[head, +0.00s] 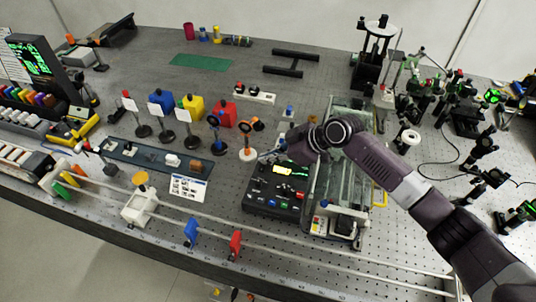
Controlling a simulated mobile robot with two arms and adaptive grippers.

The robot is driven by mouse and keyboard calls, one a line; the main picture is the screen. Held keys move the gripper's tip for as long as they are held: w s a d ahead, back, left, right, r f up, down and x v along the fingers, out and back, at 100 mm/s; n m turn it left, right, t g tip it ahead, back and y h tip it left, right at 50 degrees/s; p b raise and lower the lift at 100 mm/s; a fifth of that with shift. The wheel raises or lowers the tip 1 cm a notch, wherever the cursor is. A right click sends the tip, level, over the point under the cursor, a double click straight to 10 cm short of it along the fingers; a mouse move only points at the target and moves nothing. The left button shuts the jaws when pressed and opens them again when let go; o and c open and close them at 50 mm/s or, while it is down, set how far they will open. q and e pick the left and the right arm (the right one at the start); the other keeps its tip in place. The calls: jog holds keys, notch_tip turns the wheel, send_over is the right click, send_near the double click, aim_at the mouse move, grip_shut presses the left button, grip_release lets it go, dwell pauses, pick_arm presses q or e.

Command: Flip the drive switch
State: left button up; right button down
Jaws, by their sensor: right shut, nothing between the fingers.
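A dark control box (258,201) sits right of centre near the front of the bench. It carries a lit yellow-green display, several coloured buttons and small controls. Which of these is the drive switch is too small to tell. My right arm comes in from the right, and my right gripper (267,156) is above the back edge of the box, pointing left. Its fingers are shut and empty. I cannot tell whether it touches anything. The gripper and wrist hide part of the box's back edge. My left gripper is not in view.
A glass-sided apparatus (345,185) stands right beside the box, under my right forearm. Orange-ringed (249,140) and blue-ringed (218,136) stands are close to the left of the gripper. A printed card (188,188) lies left of the box. Rails run along the front edge.

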jog(key=shift+d+f, duration=0.15)
jog(key=shift+f, duration=0.4)
jog(key=shift+w, duration=0.1)
